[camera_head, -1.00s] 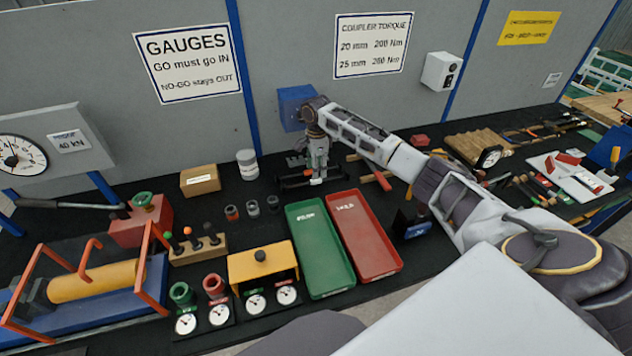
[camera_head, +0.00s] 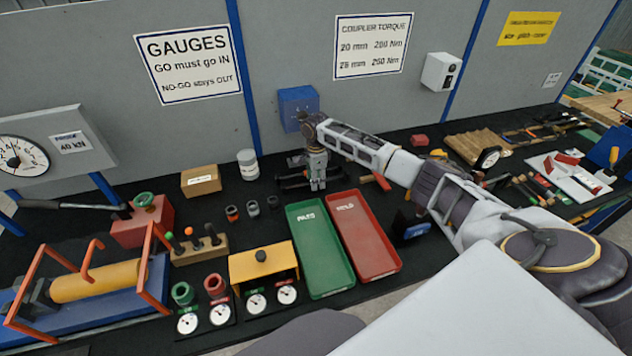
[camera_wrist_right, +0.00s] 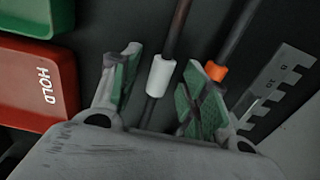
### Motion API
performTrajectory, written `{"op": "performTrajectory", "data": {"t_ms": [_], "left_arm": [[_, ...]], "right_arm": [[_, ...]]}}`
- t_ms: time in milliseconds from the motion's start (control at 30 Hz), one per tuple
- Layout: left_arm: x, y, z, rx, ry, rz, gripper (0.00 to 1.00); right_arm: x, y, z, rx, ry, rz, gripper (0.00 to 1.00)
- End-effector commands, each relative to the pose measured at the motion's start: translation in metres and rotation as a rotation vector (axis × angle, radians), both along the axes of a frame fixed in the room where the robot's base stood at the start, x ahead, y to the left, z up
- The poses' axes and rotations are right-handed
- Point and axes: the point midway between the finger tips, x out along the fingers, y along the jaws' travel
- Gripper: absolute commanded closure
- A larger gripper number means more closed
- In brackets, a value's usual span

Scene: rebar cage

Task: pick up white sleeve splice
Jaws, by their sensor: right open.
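The white sleeve splice (camera_wrist_right: 160,77) shows in the right wrist view as a short white cylinder on a dark brown bar. It lies between the two green-padded fingers of my right gripper, with a gap visible on both sides. My right gripper (camera_head: 318,184) is open and points down over the rear of the dark bench in the head view. There the gripper hides the sleeve, and I cannot make it out. My left gripper is not in view.
A second bar with an orange sleeve (camera_wrist_right: 216,70) lies beside the right finger, near a notched grey gauge plate (camera_wrist_right: 275,88). The red HOLD tray (camera_head: 366,238) and green tray (camera_head: 320,250) are in front of the gripper. A blue box (camera_head: 297,104) is on the wall behind.

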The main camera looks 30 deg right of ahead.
Motion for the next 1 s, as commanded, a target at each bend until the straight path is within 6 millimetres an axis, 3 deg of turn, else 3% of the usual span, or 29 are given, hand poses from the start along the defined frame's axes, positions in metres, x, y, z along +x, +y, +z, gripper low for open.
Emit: {"op": "performTrajectory", "data": {"t_ms": [467,800,1000], "left_arm": [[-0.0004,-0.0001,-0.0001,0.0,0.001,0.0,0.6],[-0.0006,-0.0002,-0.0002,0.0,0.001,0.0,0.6],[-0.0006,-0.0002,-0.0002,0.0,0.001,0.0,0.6]], "right_arm": [[-0.0002,-0.0004,-0.0011,-0.001,0.0,0.0,0.56],[-0.0002,-0.0005,-0.001,-0.001,0.0,0.0,1.0],[0.0005,-0.0004,0.0002,0.0,-0.002,0.0,1.0]]}}
